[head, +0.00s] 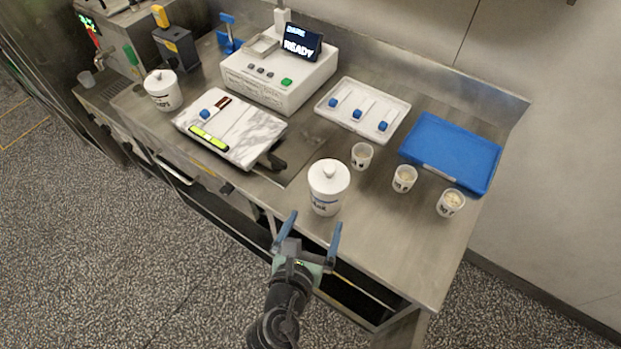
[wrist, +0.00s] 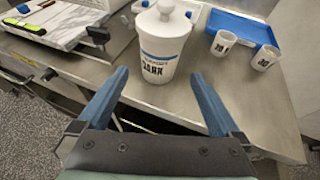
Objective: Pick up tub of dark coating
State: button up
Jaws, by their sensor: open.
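The tub of dark coating (head: 327,190) is a white lidded tub with a round knob on top. It stands upright near the front edge of the steel counter. In the wrist view the tub (wrist: 162,50) shows a blue band and the word DARK. My gripper (head: 308,222) is open and empty, in front of the tub at the counter's front edge. In the wrist view its two blue fingers (wrist: 160,82) point toward the tub, one to each side of its lower part. They look apart from it.
Several small cups, one of them a cup (head: 404,178), stand right of the tub. A blue tray (head: 452,150) and a white tray (head: 397,118) lie behind. A marble board (head: 235,130) lies left, and another white lidded tub (head: 163,92) stands farther left. The counter's front right is clear.

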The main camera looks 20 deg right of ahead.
aim_at(325, 202)
jog(key=x, duration=0.6)
jog(key=shift+w+d, duration=0.15)
jog(key=shift+d, duration=0.15)
jog(key=shift+r+x, duration=0.15)
jog(key=shift+x, duration=1.2)
jog(key=shift+r+x, duration=0.15)
jog(key=shift+x, duration=1.2)
jog(key=shift+w, duration=0.15)
jog(key=shift+c, duration=0.2)
